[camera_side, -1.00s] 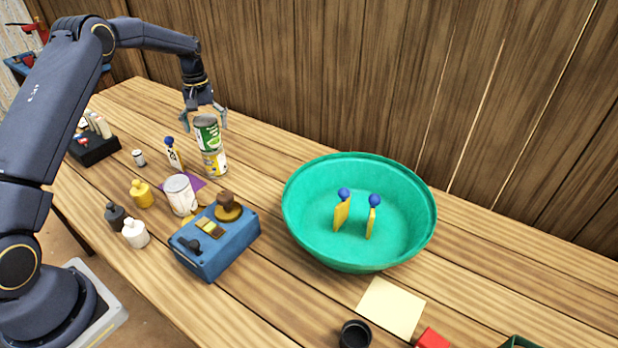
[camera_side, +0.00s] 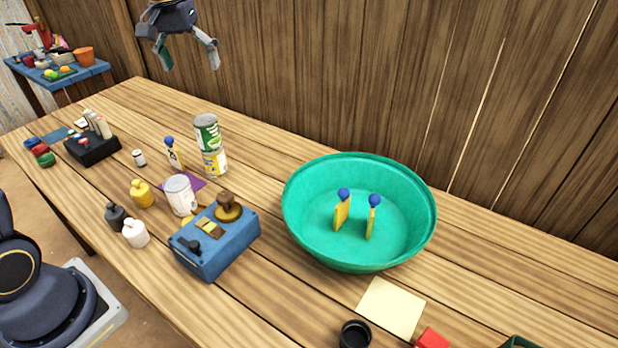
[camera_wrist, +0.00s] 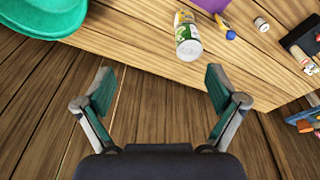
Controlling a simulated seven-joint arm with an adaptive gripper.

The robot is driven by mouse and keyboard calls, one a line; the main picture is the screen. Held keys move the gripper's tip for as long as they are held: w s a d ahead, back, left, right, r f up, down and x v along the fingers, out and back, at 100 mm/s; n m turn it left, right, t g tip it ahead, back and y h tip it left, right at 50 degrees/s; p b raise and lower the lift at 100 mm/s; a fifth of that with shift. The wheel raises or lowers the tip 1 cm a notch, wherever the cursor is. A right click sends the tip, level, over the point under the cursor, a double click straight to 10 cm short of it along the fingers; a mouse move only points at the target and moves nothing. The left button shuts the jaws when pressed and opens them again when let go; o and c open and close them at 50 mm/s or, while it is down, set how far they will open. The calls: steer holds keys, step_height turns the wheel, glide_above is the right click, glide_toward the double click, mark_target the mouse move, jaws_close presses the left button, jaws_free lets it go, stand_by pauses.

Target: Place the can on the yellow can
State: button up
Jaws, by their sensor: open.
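A green and white can (camera_side: 207,133) stands upright on top of the yellow can (camera_side: 214,163), near the back edge of the table. The two look roughly aligned. In the wrist view the green can (camera_wrist: 187,38) shows from above and hides most of the yellow can. My gripper (camera_side: 190,62) is open and empty, high above and apart from the stack. Its spread fingers (camera_wrist: 160,92) show nothing between them in the wrist view.
A blue box (camera_side: 215,245) and a large green basin (camera_side: 360,255) are to the right. Small bottles (camera_side: 142,193) stand at the left. The wooden wall rises behind.

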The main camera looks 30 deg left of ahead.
steer(key=s+d+r+m+t, duration=0.25)
steer(key=s+d, duration=0.55)
steer(key=s, duration=0.6)
steer(key=s+d+f+m, duration=0.3)
steer(key=s+f, duration=0.2)
steer(key=s, duration=0.4)
steer(key=shift+d+f+t+h, duration=0.25)
steer(key=shift+f+t+h, duration=0.1)
steer(key=shift+t, duration=0.1)
steer(key=shift+o, duration=0.5)
